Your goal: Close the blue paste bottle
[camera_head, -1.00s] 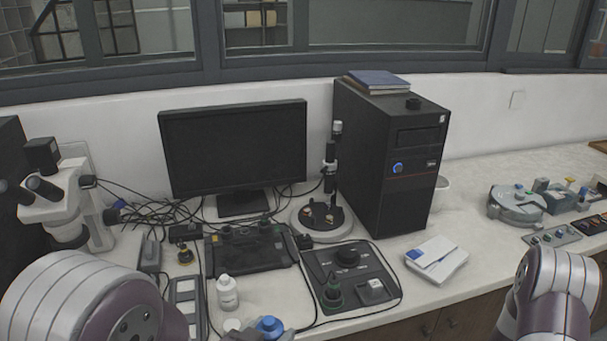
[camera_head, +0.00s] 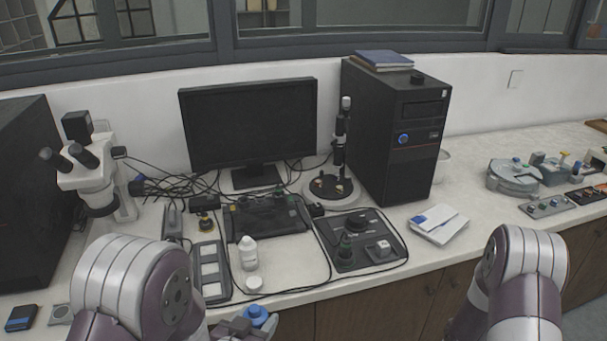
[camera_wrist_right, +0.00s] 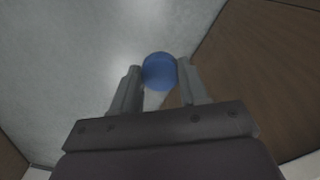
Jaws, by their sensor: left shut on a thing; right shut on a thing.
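The blue paste bottle (camera_head: 260,313) shows at the bottom edge of the head view, in front of the table's front edge. My left gripper (camera_head: 238,325) is shut on it; its lower part is cut off by the frame. In the right wrist view my right gripper (camera_wrist_right: 160,78) is shut on a round blue piece (camera_wrist_right: 159,71) that looks like the bottle's cap. It is held over the floor beside the brown cabinet front. My right gripper does not show in the head view, so its distance from the bottle cannot be told.
A white bottle (camera_head: 249,254) stands on the bench beside a small white round piece (camera_head: 254,283). Behind are a control box (camera_head: 361,240), a monitor (camera_head: 250,125), a computer tower (camera_head: 398,130) and a microscope (camera_head: 90,175). Bare bench (camera_head: 465,190) lies to the right.

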